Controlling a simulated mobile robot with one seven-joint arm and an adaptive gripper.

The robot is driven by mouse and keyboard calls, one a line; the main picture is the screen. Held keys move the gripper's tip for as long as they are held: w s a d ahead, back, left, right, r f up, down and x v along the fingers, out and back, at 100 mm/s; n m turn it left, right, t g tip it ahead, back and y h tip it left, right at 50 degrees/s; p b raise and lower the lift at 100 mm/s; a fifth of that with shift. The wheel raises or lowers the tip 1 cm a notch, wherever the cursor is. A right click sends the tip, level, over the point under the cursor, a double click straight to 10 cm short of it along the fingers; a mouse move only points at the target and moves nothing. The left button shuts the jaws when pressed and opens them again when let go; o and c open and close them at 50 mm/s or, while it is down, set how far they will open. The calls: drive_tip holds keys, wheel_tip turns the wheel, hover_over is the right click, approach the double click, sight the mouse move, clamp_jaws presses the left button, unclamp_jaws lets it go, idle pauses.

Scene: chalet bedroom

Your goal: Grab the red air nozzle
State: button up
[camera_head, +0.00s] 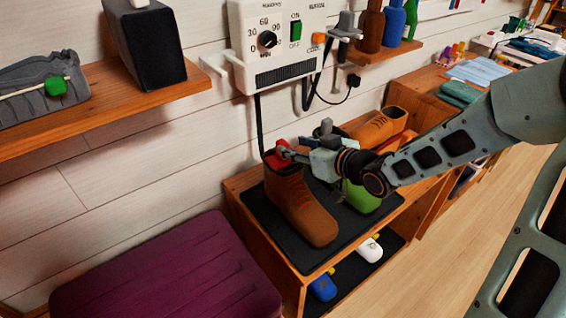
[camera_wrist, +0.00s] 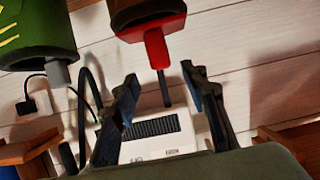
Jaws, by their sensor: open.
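The red air nozzle (camera_wrist: 157,48) is in the upper middle of the wrist view, sticking out of the opening of a brown boot (camera_wrist: 146,14). Its thin dark tip points down the picture, into the gap between the fingers of my gripper (camera_wrist: 163,98). The fingers are apart, one on each side of the tip, and do not visibly touch it. In the head view, the red nozzle (camera_head: 277,155) shows at the top of the brown boot (camera_head: 300,205). My gripper (camera_head: 292,153) is right beside it and partly covers it.
A green boot (camera_wrist: 36,32) with a grey nozzle (camera_wrist: 60,73) is close on the left in the wrist view. A white control box (camera_head: 275,45) with cables hangs on the wall. The boots stand on a dark mat (camera_head: 268,222). A purple padded seat (camera_head: 165,275) is at lower left.

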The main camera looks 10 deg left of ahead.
sight(285, 144)
drive_tip(key=b+x, duration=0.1)
drive_tip(key=x, duration=0.5)
drive_tip(key=shift+s, duration=0.15)
clamp_jaws()
